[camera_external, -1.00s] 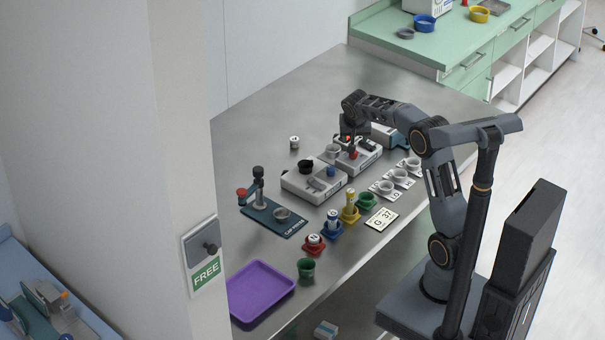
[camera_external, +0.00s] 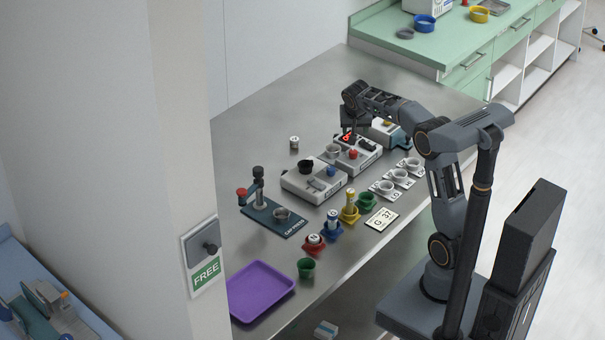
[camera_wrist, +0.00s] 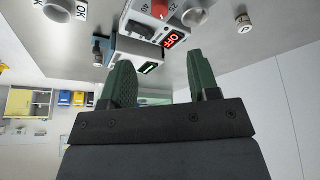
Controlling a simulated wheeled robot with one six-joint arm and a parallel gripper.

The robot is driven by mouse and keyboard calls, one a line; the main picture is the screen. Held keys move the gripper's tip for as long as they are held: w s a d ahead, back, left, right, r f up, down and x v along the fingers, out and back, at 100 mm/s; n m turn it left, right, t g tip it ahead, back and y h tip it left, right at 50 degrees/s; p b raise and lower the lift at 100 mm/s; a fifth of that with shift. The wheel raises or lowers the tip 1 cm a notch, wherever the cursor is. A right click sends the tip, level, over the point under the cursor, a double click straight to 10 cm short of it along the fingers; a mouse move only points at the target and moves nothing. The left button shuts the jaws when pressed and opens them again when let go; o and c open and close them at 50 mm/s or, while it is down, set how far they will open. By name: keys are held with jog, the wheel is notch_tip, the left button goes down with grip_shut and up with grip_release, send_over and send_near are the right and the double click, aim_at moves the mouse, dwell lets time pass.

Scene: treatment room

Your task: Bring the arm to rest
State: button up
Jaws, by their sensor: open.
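My gripper (camera_external: 349,134) hangs on the bent arm above the far device on the bench. In the wrist view my gripper (camera_wrist: 162,82) shows two green fingers apart with nothing between them. Below it in the external view is a white device (camera_external: 357,160) with a red button (camera_external: 353,154) and a lit red display (camera_external: 347,137). The wrist view shows the red button (camera_wrist: 160,9) and the display (camera_wrist: 174,39) upside down, beyond the fingers. The gripper appears clear of the button.
A second white device (camera_external: 302,181), a dark stand (camera_external: 272,219), colored cups, a purple tray (camera_external: 262,290) and white labelled pads (camera_external: 382,187) stand on the steel bench. Another device (camera_external: 388,132) stands close behind the gripper. The back left of the bench (camera_external: 270,115) is mostly clear.

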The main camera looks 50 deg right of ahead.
jog(key=s+a+f+n+g+y, duration=0.1)
jog(key=s+a+f+n, duration=0.2)
jog(key=s+f+n, duration=0.1)
jog(key=s+a+r+n+t+y+p, duration=0.1)
jog(key=s+a+r+n+p, duration=0.1)
jog(key=s+a, duration=0.5)
jog(key=s+a+r+n+y+p, duration=0.1)
jog(key=s+a+r+n+p, duration=0.1)
jog(key=s+a, duration=0.6)
jog(key=s+n+p, duration=0.1)
jog(key=s+n, duration=0.1)
jog(key=s, duration=0.3)
jog(key=shift+s+r+t+y, duration=0.2)
jog(key=shift+t+y, duration=0.1)
jog(key=shift+t, duration=0.1)
jog(key=shift+a, duration=0.1)
